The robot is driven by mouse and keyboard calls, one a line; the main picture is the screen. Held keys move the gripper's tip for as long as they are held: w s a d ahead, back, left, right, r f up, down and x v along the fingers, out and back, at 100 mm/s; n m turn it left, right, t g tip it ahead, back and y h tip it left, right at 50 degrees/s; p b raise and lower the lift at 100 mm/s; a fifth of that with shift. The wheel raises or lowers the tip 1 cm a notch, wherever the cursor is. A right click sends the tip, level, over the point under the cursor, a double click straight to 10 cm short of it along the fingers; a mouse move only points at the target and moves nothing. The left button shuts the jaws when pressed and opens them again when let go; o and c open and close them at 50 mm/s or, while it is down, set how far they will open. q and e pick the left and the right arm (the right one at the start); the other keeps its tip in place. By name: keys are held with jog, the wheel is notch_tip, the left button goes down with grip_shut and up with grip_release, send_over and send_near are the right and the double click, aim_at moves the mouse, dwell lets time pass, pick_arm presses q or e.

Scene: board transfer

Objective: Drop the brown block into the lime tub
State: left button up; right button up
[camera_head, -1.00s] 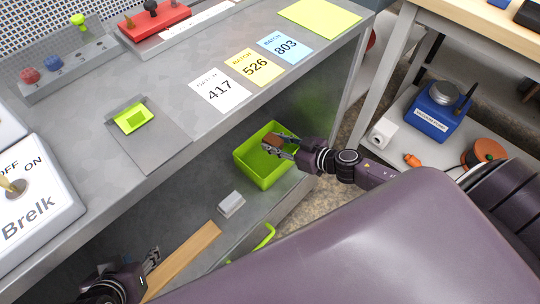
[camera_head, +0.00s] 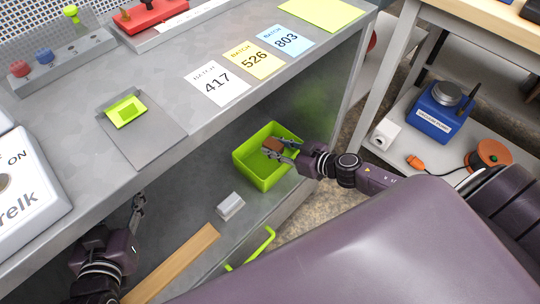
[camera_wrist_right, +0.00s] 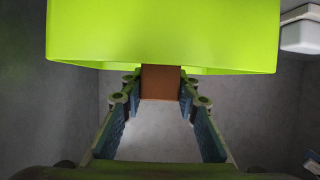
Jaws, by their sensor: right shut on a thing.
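The brown block (camera_head: 273,145) is held between the fingertips of my right gripper (camera_head: 279,149), which is shut on it. In the head view they are over the lime tub (camera_head: 262,182), an open box on the lower shelf. In the right wrist view the block (camera_wrist_right: 161,83) sits between the two fingertips, and the tub's wall (camera_wrist_right: 165,35) fills the top. I cannot tell the block's exact height relative to the rim. My left gripper (camera_head: 138,204) is at the lower left, below the worktop's edge; its jaw opening is unclear.
A small grey-white block (camera_head: 230,206) and a wooden strip (camera_head: 178,262) lie on the lower shelf left of the tub. A lime handle (camera_head: 262,246) is at the shelf's front.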

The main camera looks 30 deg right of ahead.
pick_arm(q)
jog(key=shift+w+d+r, duration=0.1)
jog(key=shift+w+r, duration=0.15)
jog(key=shift+r, duration=0.2)
pick_arm(e)
jog(key=o, duration=1.3)
jog(key=shift+f, duration=0.1)
jog(key=v, duration=1.2)
jog(key=shift+s+d+f, duration=0.1)
